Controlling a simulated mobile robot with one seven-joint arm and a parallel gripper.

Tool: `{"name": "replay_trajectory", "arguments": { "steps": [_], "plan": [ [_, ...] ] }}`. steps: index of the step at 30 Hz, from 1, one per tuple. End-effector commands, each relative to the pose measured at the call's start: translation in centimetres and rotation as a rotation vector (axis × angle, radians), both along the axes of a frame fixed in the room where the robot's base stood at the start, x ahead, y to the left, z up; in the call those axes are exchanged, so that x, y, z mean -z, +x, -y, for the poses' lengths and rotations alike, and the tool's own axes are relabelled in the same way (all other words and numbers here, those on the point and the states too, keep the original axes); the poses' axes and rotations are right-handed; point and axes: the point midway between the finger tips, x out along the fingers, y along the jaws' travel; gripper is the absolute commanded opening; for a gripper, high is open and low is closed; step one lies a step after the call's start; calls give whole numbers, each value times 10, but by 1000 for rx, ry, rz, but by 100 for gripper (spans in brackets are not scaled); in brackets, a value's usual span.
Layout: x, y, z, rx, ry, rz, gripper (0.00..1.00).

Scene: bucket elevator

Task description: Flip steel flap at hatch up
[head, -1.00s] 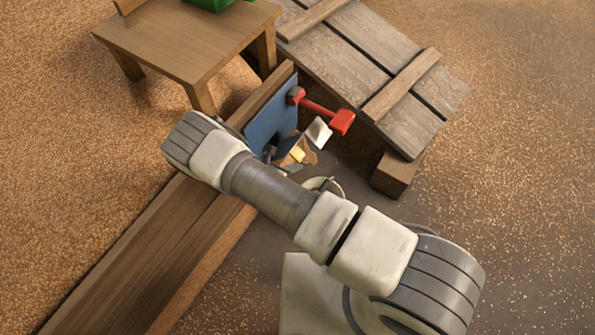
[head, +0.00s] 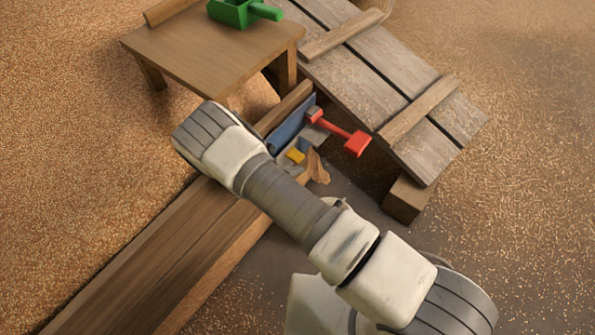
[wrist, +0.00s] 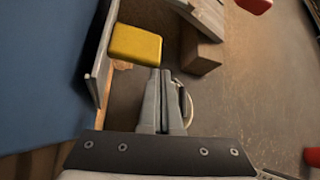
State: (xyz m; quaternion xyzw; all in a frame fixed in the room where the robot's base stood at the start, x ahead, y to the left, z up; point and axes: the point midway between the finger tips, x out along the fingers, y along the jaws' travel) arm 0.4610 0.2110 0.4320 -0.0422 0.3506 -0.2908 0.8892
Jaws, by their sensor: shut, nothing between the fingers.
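In the wrist view a thin grey steel plate (wrist: 103,52), seen nearly edge-on, stands beside a blue panel (wrist: 40,75); it appears to be the flap. A yellow block (wrist: 136,45) sits at the plate's right side; whether it is fixed to it I cannot tell. My gripper (wrist: 160,75) is shut and empty, its tips just below the yellow block; contact is unclear. In the head view the blue panel (head: 291,124) stands at the end of the wooden trough, with the yellow block (head: 295,156) below it. My arm hides the gripper and part of the hatch there.
A red handle (head: 340,132) sticks out right of the blue panel. A sloping plank ramp (head: 385,75) on a wooden block (head: 405,200) is to its right. A wooden table (head: 205,55) with a green scoop (head: 240,12) stands behind. Open floor lies at lower right.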

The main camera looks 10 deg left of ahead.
Motion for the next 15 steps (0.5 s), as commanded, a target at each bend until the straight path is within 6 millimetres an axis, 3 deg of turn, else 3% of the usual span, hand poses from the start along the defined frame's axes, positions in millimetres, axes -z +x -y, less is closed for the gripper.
{"name": "replay_trajectory", "arguments": {
  "steps": [15],
  "plan": [
    [-5, -4, -5, -1, 2, -1, 0]
  ]
}}
